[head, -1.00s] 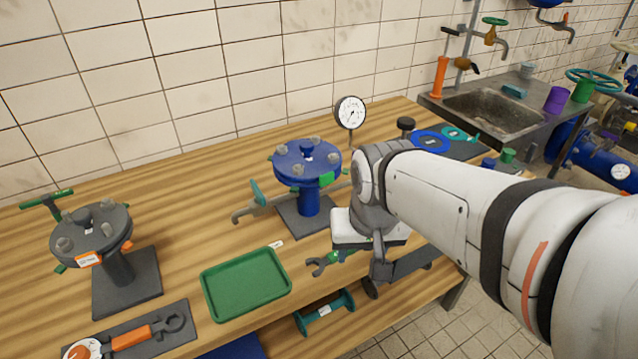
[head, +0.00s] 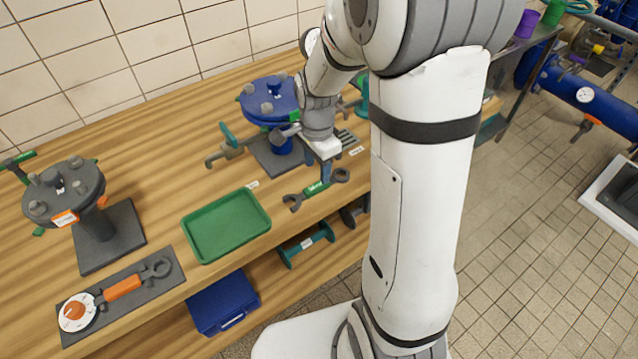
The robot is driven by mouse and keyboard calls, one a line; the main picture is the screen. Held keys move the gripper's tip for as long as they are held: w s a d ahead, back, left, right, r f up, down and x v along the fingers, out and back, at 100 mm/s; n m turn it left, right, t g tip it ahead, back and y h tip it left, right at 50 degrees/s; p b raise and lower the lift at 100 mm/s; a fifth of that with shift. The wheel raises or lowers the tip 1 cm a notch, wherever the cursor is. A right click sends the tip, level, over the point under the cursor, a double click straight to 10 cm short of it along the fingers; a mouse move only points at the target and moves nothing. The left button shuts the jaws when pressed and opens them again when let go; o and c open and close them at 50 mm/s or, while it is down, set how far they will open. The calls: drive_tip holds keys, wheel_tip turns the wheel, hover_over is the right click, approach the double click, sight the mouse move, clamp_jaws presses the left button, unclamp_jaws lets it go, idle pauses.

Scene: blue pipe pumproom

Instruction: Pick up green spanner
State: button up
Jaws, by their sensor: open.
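The green spanner (head: 318,187) lies on the wooden bench near its front edge, right of the green tray. It has a green middle with a small label and dark grey open jaws at both ends. My gripper (head: 322,171) is open and points down just above and behind the spanner's green middle. A finger overlaps it in the picture, and I cannot tell whether they touch. The spanner's ends show on either side of my gripper.
The blue flanged pedestal (head: 280,142) stands close behind my gripper. The green tray (head: 226,226) lies to the left. A grey flanged pedestal (head: 92,222) and an orange-handled tool (head: 122,287) are further left. A blue case (head: 222,301) and green dumbbell-shaped part (head: 306,244) sit below the bench top.

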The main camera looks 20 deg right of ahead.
sight(317, 185)
drive_tip(key=f, duration=0.2)
drive_tip(key=s+f, duration=0.1)
drive_tip(key=shift+a+f, duration=0.15)
drive_tip(key=shift+f, duration=0.25)
drive_tip(key=shift+w+f, duration=0.1)
drive_tip(key=shift+f, duration=0.4)
drive_tip(key=shift+c, duration=0.5)
clamp_jaws()
